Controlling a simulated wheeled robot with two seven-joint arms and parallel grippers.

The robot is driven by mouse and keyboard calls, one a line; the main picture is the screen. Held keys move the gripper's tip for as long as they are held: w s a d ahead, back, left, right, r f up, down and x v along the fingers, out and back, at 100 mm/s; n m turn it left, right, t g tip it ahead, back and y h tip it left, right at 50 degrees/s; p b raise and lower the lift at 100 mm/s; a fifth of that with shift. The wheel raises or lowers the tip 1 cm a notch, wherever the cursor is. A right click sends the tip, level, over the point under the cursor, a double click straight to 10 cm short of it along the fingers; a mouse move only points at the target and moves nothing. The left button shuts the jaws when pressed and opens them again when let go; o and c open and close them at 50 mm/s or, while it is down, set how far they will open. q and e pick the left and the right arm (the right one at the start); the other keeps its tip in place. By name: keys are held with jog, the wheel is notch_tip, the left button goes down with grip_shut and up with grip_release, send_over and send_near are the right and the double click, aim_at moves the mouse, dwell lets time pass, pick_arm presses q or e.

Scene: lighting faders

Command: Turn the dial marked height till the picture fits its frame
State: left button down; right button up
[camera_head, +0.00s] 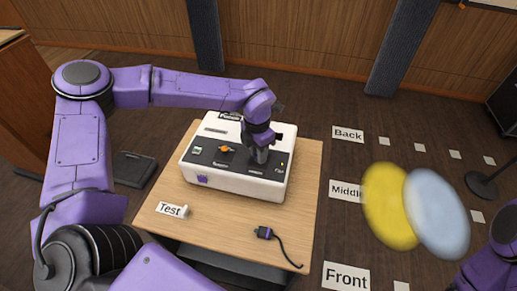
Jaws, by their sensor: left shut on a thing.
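A white control box (233,191) with a dark top panel stands on a wooden table. An orange knob (226,149) shows on the panel's left half. My left gripper (261,157) points down onto the panel's right half and is shut on a dial there. Its fingers and wrist hide most of that dial. The panel's small labels are too small to read, so I cannot tell which dial is marked height. A yellow oval (386,205) and a pale blue oval (437,214) overlap over the floor at right. No frame around them is clear. My right gripper is out of view.
The table (225,235) carries a "Test" label (171,209) and a small dark plug (266,232) with a cable. Floor signs read Back (348,134), Middle (345,190) and Front (346,278). A dark round stand base (481,185) is at far right.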

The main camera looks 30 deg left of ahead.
pick_arm(q)
jog(key=c, duration=0.9)
grip_release()
jog(key=shift+w+r, duration=0.1)
jog(key=r, duration=0.3)
jog(key=r+b, duration=0.1)
jog(key=r, duration=0.3)
jog(key=r+b, duration=0.1)
jog(key=r, duration=0.2)
jog(key=shift+w+a+r, duration=0.1)
jog(key=shift+a+r, duration=0.05)
jog(key=shift+a, duration=0.1)
